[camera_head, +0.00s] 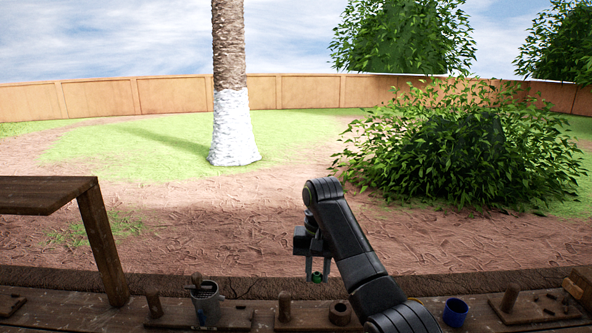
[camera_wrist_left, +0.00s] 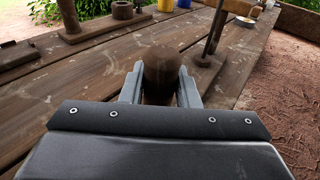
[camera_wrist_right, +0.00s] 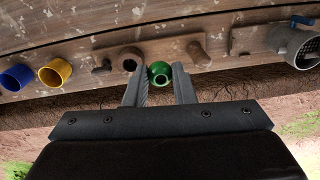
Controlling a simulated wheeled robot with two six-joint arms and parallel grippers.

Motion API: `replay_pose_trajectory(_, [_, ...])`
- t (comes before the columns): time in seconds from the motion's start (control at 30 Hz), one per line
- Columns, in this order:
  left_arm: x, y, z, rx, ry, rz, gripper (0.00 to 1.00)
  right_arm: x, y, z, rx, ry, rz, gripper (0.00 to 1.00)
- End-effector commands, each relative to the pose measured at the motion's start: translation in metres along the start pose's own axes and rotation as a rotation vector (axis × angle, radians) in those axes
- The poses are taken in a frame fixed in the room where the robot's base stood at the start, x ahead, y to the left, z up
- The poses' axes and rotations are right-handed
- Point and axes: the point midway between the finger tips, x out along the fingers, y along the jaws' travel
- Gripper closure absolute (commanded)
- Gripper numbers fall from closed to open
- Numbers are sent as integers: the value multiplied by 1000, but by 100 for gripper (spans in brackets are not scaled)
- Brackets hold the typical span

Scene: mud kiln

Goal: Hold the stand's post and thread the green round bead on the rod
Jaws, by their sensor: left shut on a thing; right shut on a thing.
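The green round bead (camera_wrist_right: 159,75) is between the fingertips of my right gripper (camera_wrist_right: 160,70), which is shut on it. In the head view the bead (camera_head: 317,277) hangs at the tips of my right gripper (camera_head: 317,274), in the air near the bench's far edge. My left gripper (camera_wrist_left: 161,70) is shut on a brown, rounded post (camera_wrist_left: 162,75), which fills the space between its fingers. The post's base and the rod are not clearly visible. The left gripper does not show in the head view.
The wooden bench (camera_wrist_left: 90,85) bears several short pegs on boards, a wooden ring (camera_head: 340,313), a blue cup (camera_head: 456,311), a yellow cup (camera_wrist_right: 55,72) and a grey pipe (camera_wrist_right: 295,45). A thin upright post (camera_wrist_left: 215,32) stands beyond my left gripper. A raised shelf (camera_head: 45,195) is at left.

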Motion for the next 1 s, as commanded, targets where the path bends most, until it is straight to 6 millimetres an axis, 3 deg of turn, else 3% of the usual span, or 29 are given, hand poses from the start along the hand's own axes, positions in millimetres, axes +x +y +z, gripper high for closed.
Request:
replay_pose_trajectory(0.27, [0,0,0,0,1,0,93,-3,0,0,0,-1,0,98])
replay_pose_trajectory(0.3, [0,0,0,0,1,0,69,-3,0,0,0,-1,0,98])
replay_pose_trajectory(0.5, [0,0,0,0,1,0,46,-3,0,0,0,-1,0,98])
replay_pose_trajectory(0.8, [-3,0,0,0,1,0,46,-2,0,0,0,-1,0,98])
replay_pose_trajectory(1.0, [-28,0,-2,2,6,0,46,-2,0,0,0,-1,0,98])
